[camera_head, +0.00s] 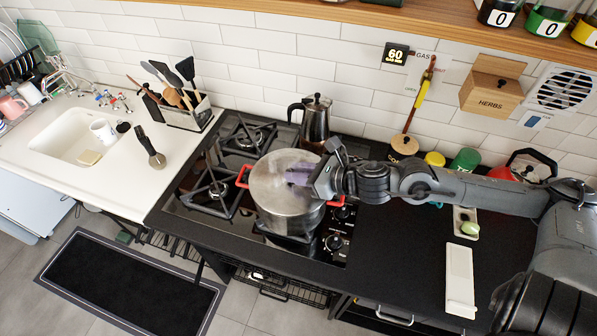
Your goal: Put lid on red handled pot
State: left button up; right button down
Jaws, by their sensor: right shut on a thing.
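The pot with red handles (290,222) stands on the hob. One red handle shows at its left and one at its right, partly behind my gripper. A round grey metal lid (268,192) is over the pot's mouth and covers most or all of it. I cannot tell whether its rim sits fully on the pot. My right gripper (296,175) reaches in from the right, with purple fingertips over the lid's middle, shut on the lid. The lid's knob is hidden by the fingers. My left gripper is not in view.
A moka pot (315,120) stands behind the pot, close to my right gripper. A utensil holder (190,113) is at the back left, with the sink (65,150) further left. The black counter right of the hob has a white board (460,278) and free room.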

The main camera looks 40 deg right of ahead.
jog(key=shift+c, duration=2)
grip_release()
jog(key=shift+r, duration=0.15)
jog(key=shift+r+p, duration=1.75)
jog(key=shift+r, duration=0.15)
jog(key=shift+r+p, duration=1.05)
jog(key=shift+r, duration=0.45)
grip_shut()
